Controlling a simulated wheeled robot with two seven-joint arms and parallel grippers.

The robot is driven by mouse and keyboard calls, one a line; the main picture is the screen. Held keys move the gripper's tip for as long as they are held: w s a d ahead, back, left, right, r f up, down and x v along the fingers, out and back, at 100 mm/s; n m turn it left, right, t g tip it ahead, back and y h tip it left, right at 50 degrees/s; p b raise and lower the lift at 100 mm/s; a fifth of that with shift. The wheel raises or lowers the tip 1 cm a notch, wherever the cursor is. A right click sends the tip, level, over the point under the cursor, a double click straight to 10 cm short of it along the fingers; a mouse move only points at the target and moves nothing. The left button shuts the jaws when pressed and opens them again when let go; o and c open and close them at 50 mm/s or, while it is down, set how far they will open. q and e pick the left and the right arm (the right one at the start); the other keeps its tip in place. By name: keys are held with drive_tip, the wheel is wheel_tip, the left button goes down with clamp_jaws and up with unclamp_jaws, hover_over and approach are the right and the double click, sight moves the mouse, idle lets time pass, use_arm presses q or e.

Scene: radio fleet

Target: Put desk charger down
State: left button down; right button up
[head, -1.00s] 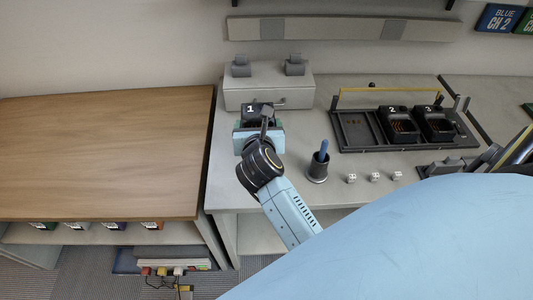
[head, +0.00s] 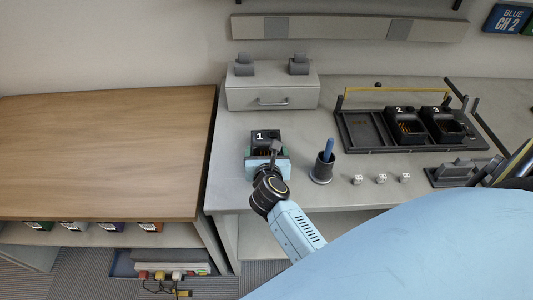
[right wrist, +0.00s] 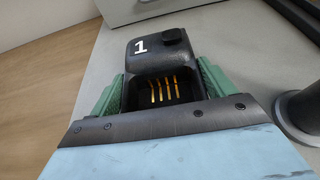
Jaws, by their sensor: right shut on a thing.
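The desk charger (head: 266,138) is a black cradle marked 1, over the grey worktop left of the pen cup. My right gripper (head: 267,155) is shut on it, with a finger on each side. In the right wrist view the charger (right wrist: 158,65) sits upright between the green finger pads of my right gripper (right wrist: 160,95), its gold contacts showing. I cannot tell whether its base touches the worktop. My left gripper is not in view.
A grey drawer box (head: 272,90) stands behind the charger. A black tray (head: 358,137) holds chargers 2 and 3. A wooden table (head: 105,150) lies left.

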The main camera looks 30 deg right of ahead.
drive_tip(key=shift+r, duration=0.1)
drive_tip(key=o, duration=1.1)
drive_tip(key=shift+f, duration=0.2)
drive_tip(key=shift+r, duration=0.25)
drive_tip(key=p+v, duration=0.1)
drive_tip(key=v, duration=1.1)
drive_tip(key=shift+a+f, duration=0.1)
drive_tip(key=shift+f, duration=0.05)
